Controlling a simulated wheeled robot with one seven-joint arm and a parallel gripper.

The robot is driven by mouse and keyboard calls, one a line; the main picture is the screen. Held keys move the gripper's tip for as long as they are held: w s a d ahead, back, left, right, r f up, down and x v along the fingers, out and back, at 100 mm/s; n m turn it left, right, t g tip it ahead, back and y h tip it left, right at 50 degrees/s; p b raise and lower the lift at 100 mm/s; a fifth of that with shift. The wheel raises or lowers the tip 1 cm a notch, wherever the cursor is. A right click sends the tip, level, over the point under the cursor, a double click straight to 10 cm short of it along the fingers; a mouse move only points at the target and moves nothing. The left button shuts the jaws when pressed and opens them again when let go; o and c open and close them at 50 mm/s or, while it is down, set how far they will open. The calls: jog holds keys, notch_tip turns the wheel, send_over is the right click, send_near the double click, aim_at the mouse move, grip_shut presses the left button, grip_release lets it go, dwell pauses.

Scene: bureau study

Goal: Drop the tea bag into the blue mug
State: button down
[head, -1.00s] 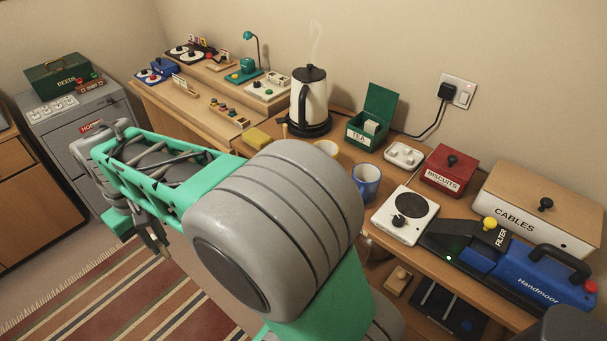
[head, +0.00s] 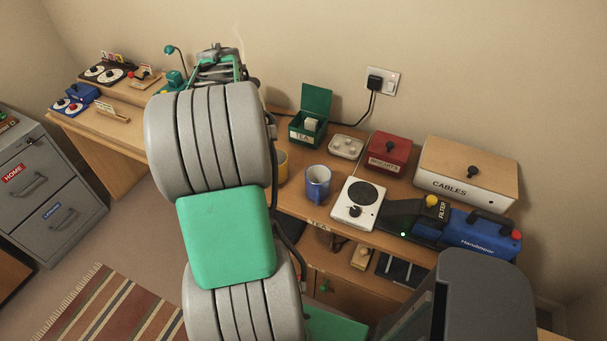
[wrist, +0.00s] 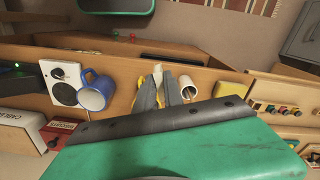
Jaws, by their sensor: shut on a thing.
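The blue mug (head: 317,183) stands upright on the desk, left of the white hot plate, in the head view. It also shows in the wrist view (wrist: 92,94), left of my gripper. My gripper (wrist: 158,78) is shut on a small pale thing, apparently the tea bag (wrist: 158,69), which is partly hidden between the fingertips. The gripper is above the desk, apart from the blue mug. In the head view my arm hides the fingers. The open green tea box (head: 308,128) holds pale contents and stands behind the blue mug.
A yellow mug (head: 282,166) stands close left of the blue mug. The hot plate (head: 357,203), red biscuit box (head: 387,153), cables box (head: 466,176) and blue Handmoor machine (head: 470,232) fill the right side. My arm hides the kettle, though steam shows.

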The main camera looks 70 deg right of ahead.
jog(key=s+d+r+m+p, duration=0.2)
jog(key=s+d+m, duration=0.25)
jog(key=s, duration=0.55)
jog(key=s+d+r+m+p, duration=0.1)
jog(key=s+d+m+p, duration=0.3)
jog(key=s, duration=0.6)
notch_tip(320, 180, down, 6)
jog(key=d+n+b, duration=0.1)
jog(key=b, duration=0.5)
jog(key=shift+w+d, duration=0.2)
jog(key=shift+r+n, duration=0.1)
jog(key=shift+n, duration=0.15)
jog(key=c, duration=1.4)
grip_release()
jog(key=shift+o, duration=0.2)
notch_tip(320, 180, up, 8)
jog(key=b, duration=0.1)
